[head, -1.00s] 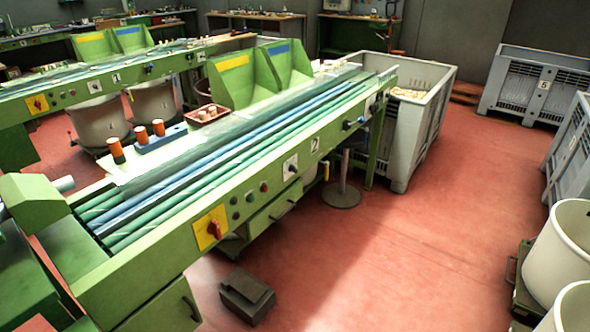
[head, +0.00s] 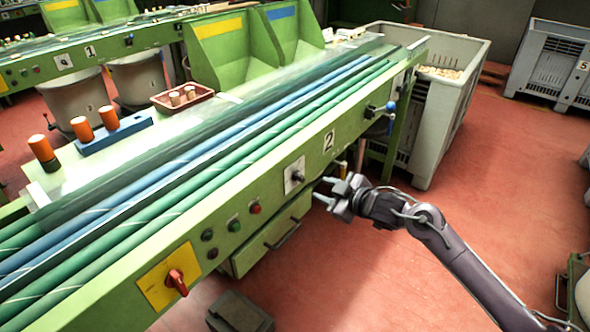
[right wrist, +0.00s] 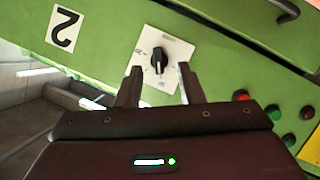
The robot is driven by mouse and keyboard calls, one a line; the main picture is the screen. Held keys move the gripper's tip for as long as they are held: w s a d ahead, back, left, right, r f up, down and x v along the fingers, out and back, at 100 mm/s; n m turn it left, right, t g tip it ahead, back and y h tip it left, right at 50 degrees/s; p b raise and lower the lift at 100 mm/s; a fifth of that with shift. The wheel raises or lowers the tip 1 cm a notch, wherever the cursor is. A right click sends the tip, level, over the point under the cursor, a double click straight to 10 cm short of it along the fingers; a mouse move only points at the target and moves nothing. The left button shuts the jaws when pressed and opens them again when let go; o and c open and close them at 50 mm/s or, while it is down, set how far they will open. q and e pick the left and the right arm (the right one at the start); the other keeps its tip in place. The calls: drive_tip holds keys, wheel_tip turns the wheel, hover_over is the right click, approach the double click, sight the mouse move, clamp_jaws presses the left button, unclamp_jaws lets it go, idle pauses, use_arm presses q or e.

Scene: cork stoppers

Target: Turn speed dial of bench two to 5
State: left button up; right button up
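The speed dial (head: 297,176) of bench two is a black knob on a white scale plate, on the green front panel just left of the "2" label (head: 328,141). In the right wrist view the knob (right wrist: 158,60) sits between and beyond my fingertips, its scale marks too small to read surely. My right gripper (head: 322,190) is open and empty, in front of the panel just right of and below the dial. In the right wrist view its two fingers (right wrist: 159,84) are spread, apart from the knob. My left gripper is not in view.
A red rotary switch on a yellow plate (head: 170,279) and several push buttons (head: 234,225) sit left of the dial. A drawer (head: 272,240) lies below. A blue-handled valve (head: 389,108) is to the right. Open red floor (head: 480,210) is at right.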

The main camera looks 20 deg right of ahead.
sight(302, 178)
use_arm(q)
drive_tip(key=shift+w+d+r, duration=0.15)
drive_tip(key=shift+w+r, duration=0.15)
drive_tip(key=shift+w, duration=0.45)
use_arm(e)
drive_tip(key=shift+n, duration=0.3)
drive_tip(key=shift+w+a+f, duration=0.15)
drive_tip(key=shift+w+a, duration=0.5)
drive_tip(key=shift+w, duration=0.45)
drive_tip(key=shift+w+a+f, duration=0.1)
drive_tip(key=shift+w+a, duration=0.6)
drive_tip(key=shift+w, duration=0.4)
drive_tip(key=shift+w+a+f, duration=0.15)
drive_tip(key=shift+w+a, duration=0.5)
drive_tip(key=shift+w, duration=0.45)
drive_tip(key=shift+c, duration=0.4)
drive_tip(key=c, duration=0.6)
use_arm(q)
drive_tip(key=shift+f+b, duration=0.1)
drive_tip(key=shift+b, duration=0.25)
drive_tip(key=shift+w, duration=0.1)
use_arm(e)
drive_tip(key=shift+f, duration=0.1)
